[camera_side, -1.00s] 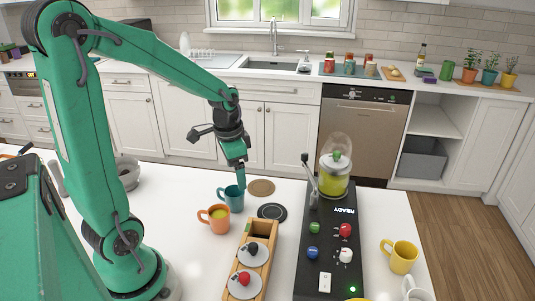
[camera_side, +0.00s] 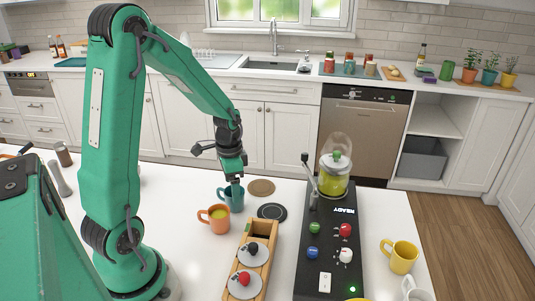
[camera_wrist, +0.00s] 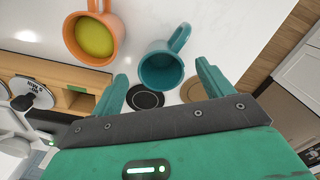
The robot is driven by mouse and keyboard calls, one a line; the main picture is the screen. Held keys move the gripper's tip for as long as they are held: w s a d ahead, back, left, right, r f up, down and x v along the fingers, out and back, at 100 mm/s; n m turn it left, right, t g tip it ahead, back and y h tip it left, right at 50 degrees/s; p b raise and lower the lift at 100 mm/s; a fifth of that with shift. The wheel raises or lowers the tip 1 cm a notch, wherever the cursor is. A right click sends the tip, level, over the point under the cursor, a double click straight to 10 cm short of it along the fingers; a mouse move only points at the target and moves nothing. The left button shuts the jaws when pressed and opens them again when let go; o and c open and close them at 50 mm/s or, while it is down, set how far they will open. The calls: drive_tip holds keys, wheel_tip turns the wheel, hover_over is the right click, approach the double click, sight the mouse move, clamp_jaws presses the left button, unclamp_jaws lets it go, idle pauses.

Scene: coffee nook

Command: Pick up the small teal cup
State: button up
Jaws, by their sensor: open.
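The small teal cup (camera_side: 226,194) stands on the white counter behind the orange cup, its handle to the left in the side view. In the wrist view the teal cup (camera_wrist: 161,70) lies just beyond and between my fingertips, its inside visible and empty. My gripper (camera_side: 235,182) is open above the teal cup in the side view. Its two fingers (camera_wrist: 160,78) show in the wrist view, with nothing held between them. Whether a finger touches the cup cannot be told.
An orange cup (camera_side: 214,218) with yellow-green contents stands close to the teal cup. A black round coaster (camera_side: 272,211) and a cork coaster (camera_side: 261,187) lie to the right. A wooden box (camera_side: 236,271) and a black machine (camera_side: 329,255) stand nearer the front. A yellow cup (camera_side: 399,256) is far right.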

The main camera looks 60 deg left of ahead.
drive_tip(key=shift+f, duration=0.35)
drive_tip(key=shift+f, duration=2.45)
drive_tip(key=c, duration=1.1)
drive_tip(key=shift+r, duration=0.25)
drive_tip(key=shift+r, duration=0.9)
wheel_tip(320, 180, up, 2)
drive_tip(key=shift+r, duration=0.1)
drive_tip(key=d+r, duration=0.2)
drive_tip(key=d, duration=0.1)
drive_tip(key=d+r, duration=0.2)
drive_tip(key=d, duration=0.2)
drive_tip(key=s+d+r, duration=0.1)
drive_tip(key=d+r, duration=0.1)
drive_tip(key=d, duration=0.2)
drive_tip(key=shift+s+d+r, duration=0.1)
drive_tip(key=shift+d+r, duration=0.15)
drive_tip(key=shift+r, duration=0.05)
